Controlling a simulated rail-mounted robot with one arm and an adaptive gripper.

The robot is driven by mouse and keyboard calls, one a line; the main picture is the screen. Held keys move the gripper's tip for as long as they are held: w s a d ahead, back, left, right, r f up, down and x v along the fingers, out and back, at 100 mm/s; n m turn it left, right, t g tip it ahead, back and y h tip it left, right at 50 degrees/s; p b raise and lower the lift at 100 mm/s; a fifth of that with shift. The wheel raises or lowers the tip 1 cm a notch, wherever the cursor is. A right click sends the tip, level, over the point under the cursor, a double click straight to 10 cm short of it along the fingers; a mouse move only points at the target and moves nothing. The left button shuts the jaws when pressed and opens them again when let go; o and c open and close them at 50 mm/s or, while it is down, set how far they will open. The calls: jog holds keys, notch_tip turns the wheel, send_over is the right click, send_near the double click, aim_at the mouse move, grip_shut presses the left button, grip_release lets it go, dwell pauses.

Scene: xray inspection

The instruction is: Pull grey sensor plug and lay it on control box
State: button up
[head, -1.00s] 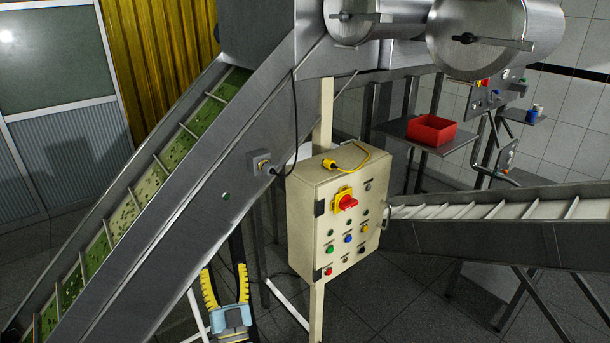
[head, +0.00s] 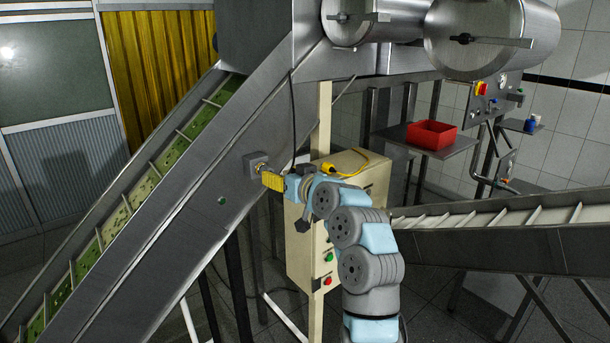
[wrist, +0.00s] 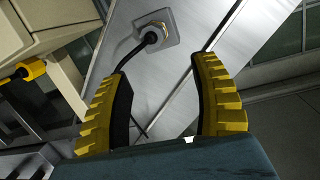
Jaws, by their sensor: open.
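The grey sensor plug (wrist: 151,38), with its dark cable, sits in a square socket plate (wrist: 162,30) on the conveyor's steel side. In the head view the socket plate (head: 254,163) shows, but my gripper mostly hides the plug. My gripper (head: 264,172) is at the plug, its yellow fingers apart. In the wrist view the fingers (wrist: 163,68) are open and empty, with the plug just beyond and between their tips. The cream control box (head: 350,163) stands to the right, its front largely covered by my arm.
The inclined conveyor (head: 170,230) runs along the left. A second conveyor (head: 480,240) is at the right. A red bin (head: 432,134) sits on a shelf behind.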

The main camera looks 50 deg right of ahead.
jog(key=s+r+n+g+y+b, duration=0.1)
jog(key=s+r+n+g+y, duration=0.1)
jog(key=s+r, duration=0.35)
jog(key=p, duration=0.3)
send_near(269, 170)
jog(key=a+x, duration=0.1)
jog(key=x, duration=0.4)
jog(key=shift+w+d+f, duration=0.2)
jog(key=shift+w+d, duration=0.1)
jog(key=shift+w, duration=0.3)
jog(key=shift+w+d+f, duration=0.25)
jog(key=shift+w+d, duration=0.05)
jog(key=shift+w, duration=0.3)
jog(key=shift+p+x, duration=0.75)
jog(key=shift+x, duration=1)
jog(key=shift+d+f, duration=0.1)
jog(key=shift+f, duration=0.1)
grip_shut()
